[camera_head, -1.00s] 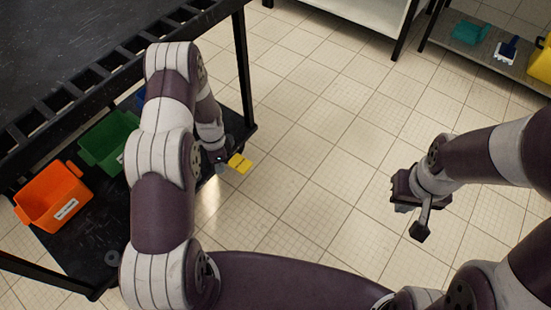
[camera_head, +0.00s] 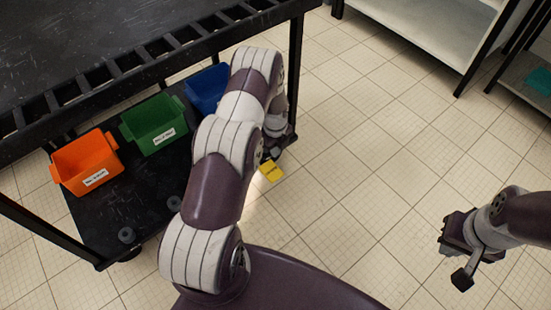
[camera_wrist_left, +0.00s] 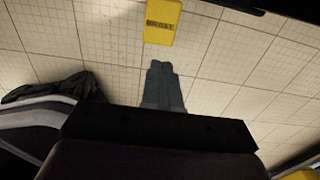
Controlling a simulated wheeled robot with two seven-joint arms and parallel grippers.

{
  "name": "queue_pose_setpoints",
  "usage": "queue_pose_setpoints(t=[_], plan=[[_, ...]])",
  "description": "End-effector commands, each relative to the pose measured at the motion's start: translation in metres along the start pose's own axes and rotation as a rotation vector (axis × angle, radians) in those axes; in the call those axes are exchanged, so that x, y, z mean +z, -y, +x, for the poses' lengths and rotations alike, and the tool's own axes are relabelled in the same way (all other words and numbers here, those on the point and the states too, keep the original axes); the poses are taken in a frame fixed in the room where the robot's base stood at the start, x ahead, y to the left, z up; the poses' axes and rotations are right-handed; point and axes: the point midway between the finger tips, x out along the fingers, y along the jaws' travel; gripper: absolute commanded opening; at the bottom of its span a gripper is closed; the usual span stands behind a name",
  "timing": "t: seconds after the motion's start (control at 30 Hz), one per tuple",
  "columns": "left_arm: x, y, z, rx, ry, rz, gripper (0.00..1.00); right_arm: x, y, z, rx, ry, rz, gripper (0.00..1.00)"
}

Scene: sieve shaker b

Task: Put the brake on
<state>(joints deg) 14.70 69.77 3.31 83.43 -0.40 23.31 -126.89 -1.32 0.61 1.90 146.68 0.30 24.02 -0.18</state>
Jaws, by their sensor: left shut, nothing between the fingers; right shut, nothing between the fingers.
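The yellow brake pedal (camera_head: 271,172) sticks out low at the near right corner of the black cart. In the left wrist view it is a yellow tab marked BRAKE (camera_wrist_left: 162,22) at the top, over the floor. My left gripper (camera_wrist_left: 160,66) is shut and empty, its fingertips just below the tab in the picture, with a small gap between them. In the head view my left arm hides most of that gripper. My right gripper (camera_head: 455,243) is shut and empty, over open floor at the right, far from the pedal.
The cart's lower shelf holds an orange bin (camera_head: 88,163), a green bin (camera_head: 155,127) and a blue bin (camera_head: 207,89). The cart's dark top (camera_head: 90,45) overhangs them. A white shelf (camera_head: 440,30) stands at the back right. The tiled floor between is clear.

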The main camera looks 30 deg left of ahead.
Motion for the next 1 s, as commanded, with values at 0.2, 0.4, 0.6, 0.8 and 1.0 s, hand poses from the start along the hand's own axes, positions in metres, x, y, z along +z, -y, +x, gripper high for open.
queue_pose_setpoints(t=[0.2, 0.4, 0.6, 0.8, 1.0], plan=[[-0.001, -0.001, 0.054, 0.002, -0.002, -0.001, 0.00, 0.004, 0.000, 0.029, 0.000, 0.000, 0.000, 0.00], [-0.001, -0.001, 0.096, 0.001, -0.001, -0.001, 0.00, 0.006, 0.000, 0.050, 0.000, 0.000, 0.000, 0.00], [0.000, 0.000, 0.120, 0.000, 0.000, -0.001, 0.00, 0.008, 0.000, 0.064, 0.000, 0.000, 0.000, 0.00], [0.000, -0.001, 0.126, 0.001, 0.000, -0.001, 0.00, 0.008, 0.000, 0.066, 0.000, 0.000, 0.000, 0.00], [0.000, -0.001, 0.125, 0.001, 0.000, -0.001, 0.00, 0.008, 0.000, 0.066, 0.000, 0.000, 0.000, 0.00]])
